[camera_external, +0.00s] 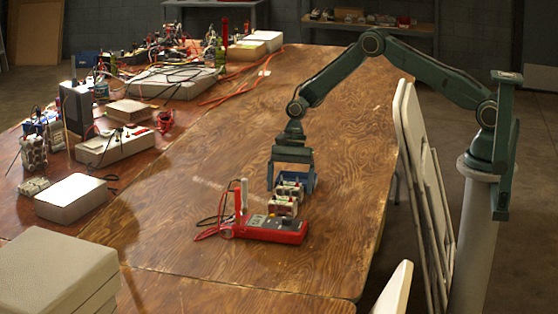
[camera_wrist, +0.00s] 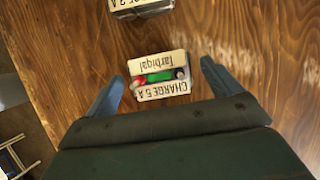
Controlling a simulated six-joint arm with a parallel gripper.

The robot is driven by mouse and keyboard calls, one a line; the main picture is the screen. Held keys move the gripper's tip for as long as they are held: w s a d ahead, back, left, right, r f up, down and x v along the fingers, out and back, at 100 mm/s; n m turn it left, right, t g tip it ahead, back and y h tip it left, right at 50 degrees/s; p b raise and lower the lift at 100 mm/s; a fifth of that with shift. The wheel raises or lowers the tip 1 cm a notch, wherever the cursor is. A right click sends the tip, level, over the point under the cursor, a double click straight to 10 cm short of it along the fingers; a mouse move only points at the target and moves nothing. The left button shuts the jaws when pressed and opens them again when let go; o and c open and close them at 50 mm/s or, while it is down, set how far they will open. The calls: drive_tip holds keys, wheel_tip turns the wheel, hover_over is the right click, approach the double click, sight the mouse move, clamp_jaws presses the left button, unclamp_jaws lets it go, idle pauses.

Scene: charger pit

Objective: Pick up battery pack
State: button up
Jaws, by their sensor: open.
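A battery pack (camera_wrist: 158,77) lies between my fingers in the wrist view, with white labels reading "Tarbigal" and "CHARGE 5 A" upside down and red and green parts between them. It also shows under my gripper in the external view (camera_external: 290,189). My gripper (camera_external: 291,184) is open above the wooden table, its blue fingers on either side of this pack, with gaps visible in the wrist view (camera_wrist: 161,77). A second similar pack (camera_external: 282,207) stands beside the red charger; its label shows cut off at the top of the wrist view (camera_wrist: 143,8).
The red charger (camera_external: 270,230) with an upright post and loose cables lies just in front of the packs. Electronics, white boxes (camera_external: 72,198) and orange cables crowd the left side. The table (camera_external: 350,150) is clear to the right, up to its edge beside folded chairs (camera_external: 415,170).

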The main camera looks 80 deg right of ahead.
sight(289, 185)
drive_tip(key=shift+x, duration=1.05)
drive_tip(key=shift+c, duration=0.4)
drive_tip(key=c, duration=1.3)
drive_tip(key=shift+o, duration=0.2)
drive_tip(key=shift+r, duration=0.2)
wheel_tip(289, 185, up, 20)
drive_tip(key=shift+f, duration=0.15)
